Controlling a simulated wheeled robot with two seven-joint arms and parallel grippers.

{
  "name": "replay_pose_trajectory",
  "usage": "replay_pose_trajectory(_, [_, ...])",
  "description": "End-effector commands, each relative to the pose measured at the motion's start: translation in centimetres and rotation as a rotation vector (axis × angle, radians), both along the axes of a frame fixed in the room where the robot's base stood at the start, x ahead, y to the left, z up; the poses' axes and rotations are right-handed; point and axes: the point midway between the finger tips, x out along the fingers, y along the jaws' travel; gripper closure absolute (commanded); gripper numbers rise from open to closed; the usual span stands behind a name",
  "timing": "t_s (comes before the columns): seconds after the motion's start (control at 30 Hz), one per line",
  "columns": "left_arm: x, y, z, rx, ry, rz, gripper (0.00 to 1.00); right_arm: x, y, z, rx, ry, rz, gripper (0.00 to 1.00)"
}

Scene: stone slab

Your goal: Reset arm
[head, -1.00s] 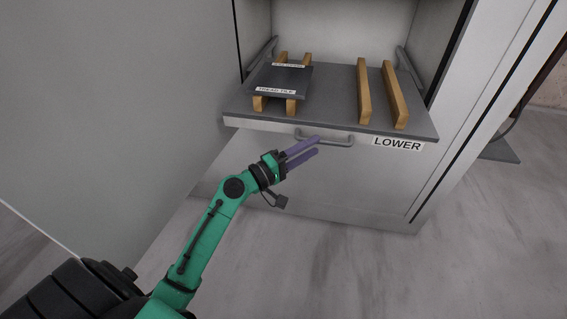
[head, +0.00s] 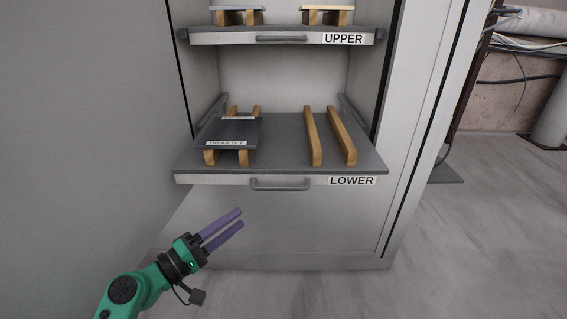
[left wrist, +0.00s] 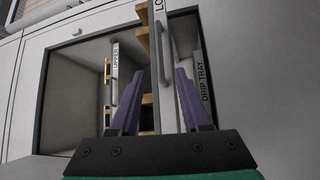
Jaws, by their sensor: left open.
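My left gripper (head: 239,218) is open and empty, its two purple fingers pointing up and right, in front of the cabinet and below the lower shelf. It also shows in the left wrist view (left wrist: 155,85), with a finger on each side and nothing between them that it touches. My green left arm comes in from the lower left of the head view. My right gripper is not in view.
The LOWER shelf (head: 281,165) is pulled out, with a dark tile (head: 232,131) on wooden bars and two bare wooden bars (head: 314,135). The UPPER shelf (head: 220,39) is above. A DRIP TRAY label (left wrist: 205,83) shows in the wrist view. Floor at right is clear.

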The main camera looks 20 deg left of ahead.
Motion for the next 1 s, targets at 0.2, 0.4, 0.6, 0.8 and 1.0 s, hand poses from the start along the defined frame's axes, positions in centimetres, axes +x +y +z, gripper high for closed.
replay_pose_trajectory(0.2, [-0.6,-1.7,-7.0,0.228,0.116,-0.046,0.53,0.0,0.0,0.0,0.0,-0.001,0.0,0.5])
replay_pose_trajectory(0.4, [-5.6,-4.1,-21.2,0.746,0.371,-0.247,0.53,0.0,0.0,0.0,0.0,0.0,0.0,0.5])
replay_pose_trajectory(0.6, [-12.7,-3.7,-30.1,1.212,0.58,-0.509,0.53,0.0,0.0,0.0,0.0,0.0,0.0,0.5])
replay_pose_trajectory(0.8, [-17.7,-2.0,-31.9,1.542,0.712,-0.71,0.53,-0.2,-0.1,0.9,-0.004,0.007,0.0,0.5])
replay_pose_trajectory(1.0, [-19.4,-1.2,-33.1,1.55,0.725,-0.71,0.53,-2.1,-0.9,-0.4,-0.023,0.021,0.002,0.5])
